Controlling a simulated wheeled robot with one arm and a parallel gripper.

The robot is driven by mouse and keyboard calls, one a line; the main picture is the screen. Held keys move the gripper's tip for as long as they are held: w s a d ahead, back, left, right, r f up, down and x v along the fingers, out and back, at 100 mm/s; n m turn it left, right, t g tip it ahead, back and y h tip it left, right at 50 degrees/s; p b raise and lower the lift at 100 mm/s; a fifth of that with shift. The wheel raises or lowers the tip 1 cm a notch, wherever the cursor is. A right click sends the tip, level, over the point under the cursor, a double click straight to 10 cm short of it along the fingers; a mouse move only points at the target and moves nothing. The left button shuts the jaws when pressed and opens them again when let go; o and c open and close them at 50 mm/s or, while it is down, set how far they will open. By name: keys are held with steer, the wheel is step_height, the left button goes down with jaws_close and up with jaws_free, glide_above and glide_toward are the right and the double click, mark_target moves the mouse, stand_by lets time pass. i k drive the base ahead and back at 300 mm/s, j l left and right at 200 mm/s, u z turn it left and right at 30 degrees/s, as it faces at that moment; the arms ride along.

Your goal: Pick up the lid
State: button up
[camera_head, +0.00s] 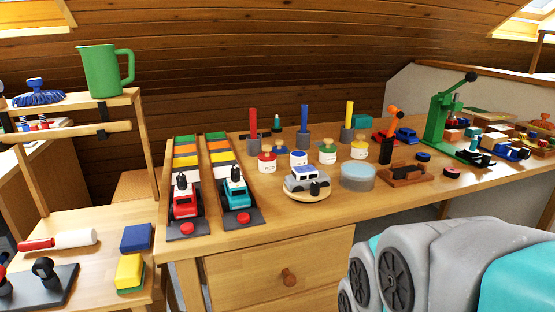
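A round grey tub (358,184) stands on the long wooden bench near its front edge. Its pale blue top (358,171) looks like a lid lying flat on it. Small white pots behind it carry coloured tops: a red-topped pot (267,165), a blue-topped pot (299,160), a green-topped pot (327,155) and a yellow-topped pot (359,151). I cannot tell which top the task means. A grey and teal part of my arm fills the lower right, in front of the bench. My gripper is not in view.
A silver toy car (307,180) on a round wooden base stands left of the tub, and a brown wooden block (405,175) right of it. A green lever press (452,120) stands further right. Two toy-truck ramps (199,144) lie left. The bench's front strip is mostly clear.

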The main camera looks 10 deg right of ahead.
mark_target(279, 148)
steer(key=l, duration=0.4)
steer(key=k+l+u, duration=0.15)
steer(key=l, duration=0.6)
steer(key=k+l+u, duration=0.15)
steer(key=l, duration=0.25)
steer(key=k+l, duration=0.1)
steer(key=l, duration=0.3)
steer(key=u, duration=0.05)
